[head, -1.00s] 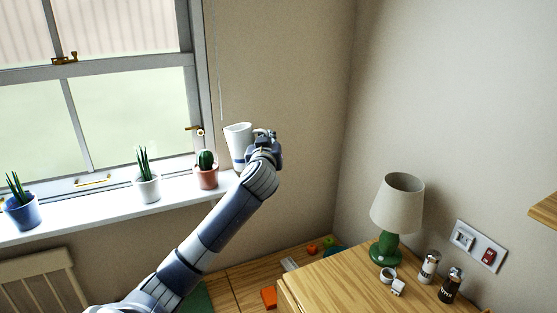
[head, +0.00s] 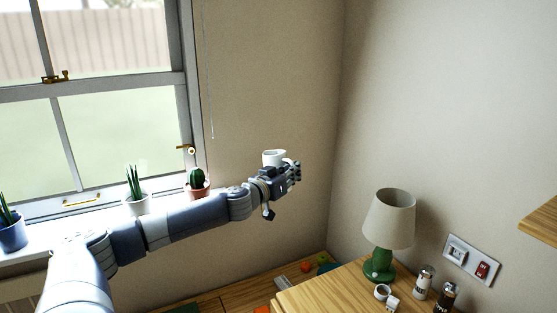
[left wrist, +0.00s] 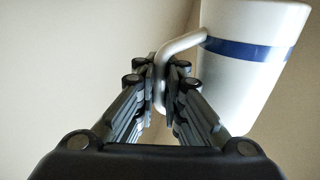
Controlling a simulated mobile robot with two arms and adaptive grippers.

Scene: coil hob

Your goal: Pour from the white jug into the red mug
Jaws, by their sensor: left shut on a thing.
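The white jug (head: 273,157) is in the air right of the window sill, and its rim faces up in the head view. In the left wrist view the jug (left wrist: 245,85) shows a blue band and a handle, and looks close to upright. My left gripper (head: 288,176) is shut on the jug's handle; the left wrist view shows the fingers (left wrist: 163,78) closed around it. In the head view the arm and gripper hide the jug's lower part. I see no red mug in any view. My right gripper is not in view.
The window sill (head: 70,218) holds several potted plants, with a cactus (head: 197,183) near my forearm. A lower wooden surface (head: 235,296) has small coloured items.

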